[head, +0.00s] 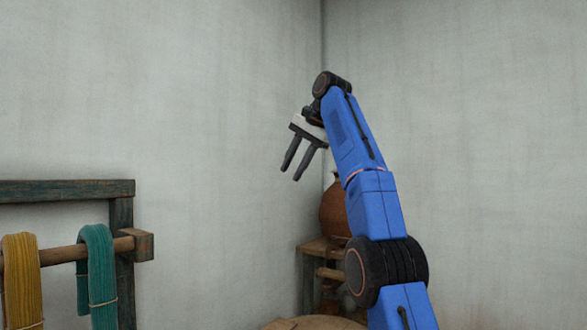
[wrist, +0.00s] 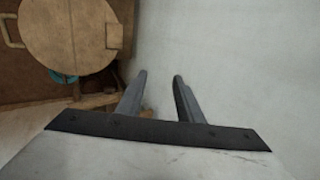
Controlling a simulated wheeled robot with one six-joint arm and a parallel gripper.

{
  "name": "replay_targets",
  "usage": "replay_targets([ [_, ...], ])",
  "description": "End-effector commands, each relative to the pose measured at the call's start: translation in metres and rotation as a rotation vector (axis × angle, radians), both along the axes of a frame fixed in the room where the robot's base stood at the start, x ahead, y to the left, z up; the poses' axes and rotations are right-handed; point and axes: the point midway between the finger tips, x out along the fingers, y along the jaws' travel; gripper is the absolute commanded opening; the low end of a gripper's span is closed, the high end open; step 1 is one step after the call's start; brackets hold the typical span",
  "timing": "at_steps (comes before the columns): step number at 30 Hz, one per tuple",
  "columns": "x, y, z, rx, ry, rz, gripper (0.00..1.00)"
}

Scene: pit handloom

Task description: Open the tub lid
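A round tan wooden lid (wrist: 48,38) shows at the upper left of the wrist view, with a raised strip across it and a small tab at its right edge. In the head view a round wooden top (head: 315,323), apparently the same lid, is cut off by the bottom edge. The tub's body under it is hidden. My gripper (head: 297,172) is open and empty, high above the wooden top, with its fingers pointing down. In the wrist view my gripper (wrist: 159,78) has nothing between its fingers and is to the right of the lid.
A brown clay pot (head: 335,210) stands on a wooden stand (head: 318,247) in the corner, partly behind my arm. At left, yellow yarn (head: 22,280) and teal yarn (head: 98,275) hang on a wooden rail (head: 60,255). Bare walls close in the corner.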

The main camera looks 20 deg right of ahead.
Motion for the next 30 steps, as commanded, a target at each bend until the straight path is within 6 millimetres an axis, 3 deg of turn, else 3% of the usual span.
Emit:
replay_targets([
  [16,-0.008,0.002,0.003,-0.013,-0.007,0.016,0.33],
  [23,-0.032,0.006,-0.001,-0.057,-0.028,0.061,0.33],
  [30,-0.07,0.009,-0.024,-0.126,-0.052,0.123,0.33],
])
